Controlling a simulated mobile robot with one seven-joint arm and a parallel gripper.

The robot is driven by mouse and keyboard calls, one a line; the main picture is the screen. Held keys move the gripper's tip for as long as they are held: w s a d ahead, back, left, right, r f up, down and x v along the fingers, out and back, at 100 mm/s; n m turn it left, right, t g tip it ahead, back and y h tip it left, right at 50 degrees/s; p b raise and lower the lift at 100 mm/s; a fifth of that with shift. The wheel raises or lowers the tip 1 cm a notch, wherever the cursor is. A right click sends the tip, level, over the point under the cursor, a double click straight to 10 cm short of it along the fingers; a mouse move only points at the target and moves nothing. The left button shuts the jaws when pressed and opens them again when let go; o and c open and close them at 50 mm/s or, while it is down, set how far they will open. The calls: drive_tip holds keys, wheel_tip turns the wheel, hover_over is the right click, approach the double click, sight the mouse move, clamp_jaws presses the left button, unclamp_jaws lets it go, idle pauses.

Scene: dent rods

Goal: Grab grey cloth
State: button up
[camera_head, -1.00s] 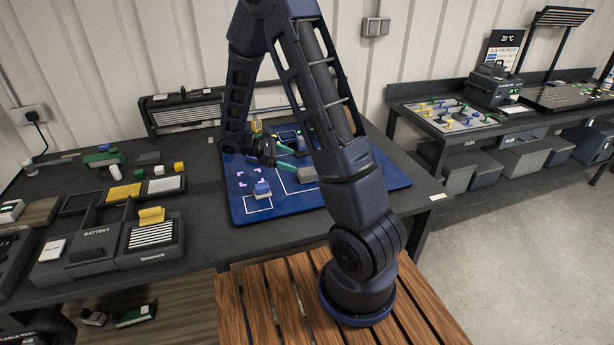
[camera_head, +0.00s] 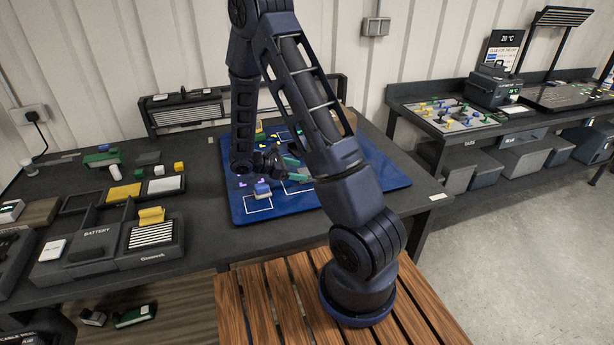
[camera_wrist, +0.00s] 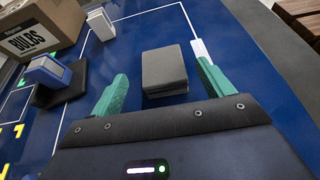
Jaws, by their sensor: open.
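The grey cloth (camera_wrist: 164,68) looks like a small folded grey block lying on the blue mat (camera_wrist: 235,60) in the wrist view. My gripper (camera_wrist: 162,84) is open, with one green finger left of the cloth and the other right of it. A gap shows on both sides, and I see no contact. I cannot tell how high the fingertips are above the mat. In the head view my gripper (camera_head: 293,163) is low over the mat, and my arm hides the cloth there.
In the wrist view, a cardboard box (camera_wrist: 30,38) marked BULBS, a white block (camera_wrist: 101,24) and a blue-and-white item (camera_wrist: 46,71) on a black base are at left. In the head view, a battery tray (camera_head: 98,250) stands left of the mat.

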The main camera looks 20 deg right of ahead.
sight(301, 172)
drive_tip(key=x, duration=0.5)
drive_tip(key=shift+s+a+f, duration=0.15)
drive_tip(key=shift+f, duration=0.1)
drive_tip(key=shift+c, duration=0.2)
drive_tip(key=c, duration=1)
